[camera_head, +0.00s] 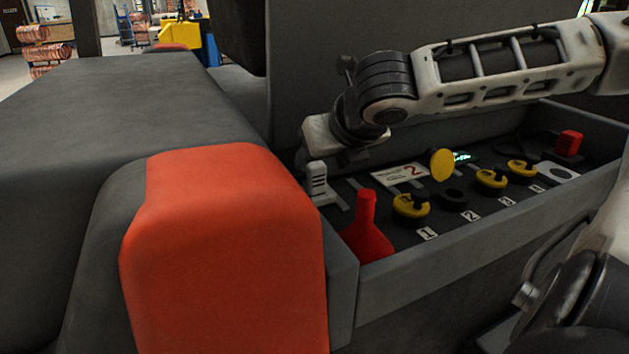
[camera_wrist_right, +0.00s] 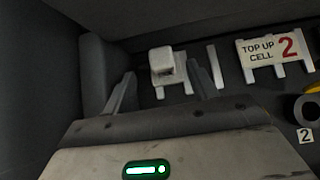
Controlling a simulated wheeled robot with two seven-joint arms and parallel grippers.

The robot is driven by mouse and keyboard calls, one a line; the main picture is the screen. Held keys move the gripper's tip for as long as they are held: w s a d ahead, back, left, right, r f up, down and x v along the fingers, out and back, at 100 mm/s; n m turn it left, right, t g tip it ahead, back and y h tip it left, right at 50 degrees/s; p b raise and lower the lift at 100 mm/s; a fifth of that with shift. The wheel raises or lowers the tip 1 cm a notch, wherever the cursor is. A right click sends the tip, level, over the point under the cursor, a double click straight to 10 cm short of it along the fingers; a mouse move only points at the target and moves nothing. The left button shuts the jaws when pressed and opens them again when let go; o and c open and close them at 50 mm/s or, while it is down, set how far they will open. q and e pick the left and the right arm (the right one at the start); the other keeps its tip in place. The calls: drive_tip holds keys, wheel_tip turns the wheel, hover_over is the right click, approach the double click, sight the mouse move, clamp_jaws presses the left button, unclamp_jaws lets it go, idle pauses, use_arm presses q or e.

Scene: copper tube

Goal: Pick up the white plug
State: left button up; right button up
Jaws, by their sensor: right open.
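The white plug (camera_head: 318,184) stands at the left end of the grey panel tray, with dark slots in its side. In the right wrist view the white plug (camera_wrist_right: 164,64) sits on a pale base between and just beyond my right gripper's fingers. My right gripper (camera_wrist_right: 162,85) is open and empty, one finger to each side of the plug and apart from it. In the head view my right arm reaches in from the right and the hand (camera_head: 327,140) is just above the plug; its fingers are mostly hidden there. My left gripper is not in view.
Yellow caps (camera_head: 411,204) and a "TOP UP CELL 2" sign (camera_wrist_right: 268,48) are to the right. The tray's walls (camera_head: 345,300) and a large orange-red block (camera_head: 225,250) bound the space.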

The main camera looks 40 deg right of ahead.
sight(317, 165)
drive_tip(key=b+x, duration=0.1)
drive_tip(key=x, duration=0.3)
drive_tip(key=shift+s+d, duration=0.1)
drive_tip(key=shift+w+f, duration=0.2)
drive_tip(key=shift+w, duration=0.15)
drive_tip(key=c, duration=1.1)
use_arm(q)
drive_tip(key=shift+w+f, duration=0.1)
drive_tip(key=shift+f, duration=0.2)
use_arm(e)
drive_tip(key=shift+r, duration=0.15)
